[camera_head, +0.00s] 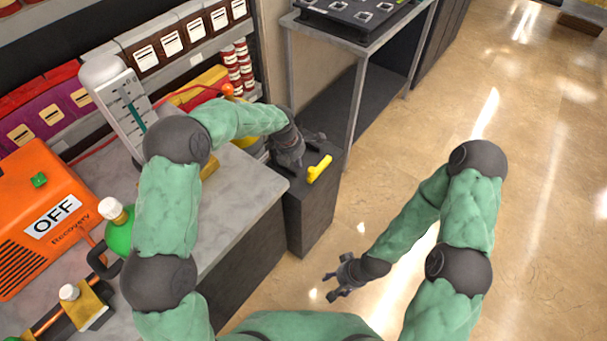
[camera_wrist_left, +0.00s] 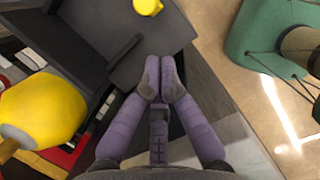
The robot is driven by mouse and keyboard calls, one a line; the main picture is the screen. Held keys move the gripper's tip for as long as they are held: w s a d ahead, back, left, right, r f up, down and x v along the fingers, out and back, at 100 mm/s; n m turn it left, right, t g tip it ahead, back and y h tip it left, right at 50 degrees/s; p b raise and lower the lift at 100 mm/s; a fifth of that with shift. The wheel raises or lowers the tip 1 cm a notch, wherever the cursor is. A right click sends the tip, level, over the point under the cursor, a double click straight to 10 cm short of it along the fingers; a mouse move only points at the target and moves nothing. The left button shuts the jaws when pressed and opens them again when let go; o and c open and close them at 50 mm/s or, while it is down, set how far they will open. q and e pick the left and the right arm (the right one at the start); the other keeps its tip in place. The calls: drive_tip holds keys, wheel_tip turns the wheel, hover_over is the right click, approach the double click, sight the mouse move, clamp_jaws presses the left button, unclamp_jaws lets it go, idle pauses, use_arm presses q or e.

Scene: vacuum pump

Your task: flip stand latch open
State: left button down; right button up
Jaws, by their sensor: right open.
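The dark stand (camera_head: 308,208) stands at the end of the grey workbench, with a yellow handle-like part (camera_head: 320,168) on its top. I take this part to be the latch, but cannot tell surely. In the left wrist view a yellow piece (camera_wrist_left: 147,6) shows at the top edge, beyond the fingertips. My left gripper (camera_head: 291,158) is over the stand top, left of and apart from the yellow part. Its fingertips (camera_wrist_left: 161,79) are together, with nothing visible between them. My right gripper (camera_head: 343,277) is open and empty, low above the floor.
A large yellow rounded object (camera_wrist_left: 45,105) is close on the left in the wrist view. The workbench (camera_head: 240,180) carries an orange recovery machine (camera_head: 40,220) and a white scale-like device (camera_head: 118,105). A metal table (camera_head: 360,50) stands behind the stand. The floor at right is clear.

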use_arm(q)
drive_tip(key=shift+r, duration=0.1)
drive_tip(key=b+x, duration=0.3)
drive_tip(key=x, duration=0.7)
use_arm(e)
wheel_tip(320, 180, down, 3)
drive_tip(key=shift+f, duration=0.1)
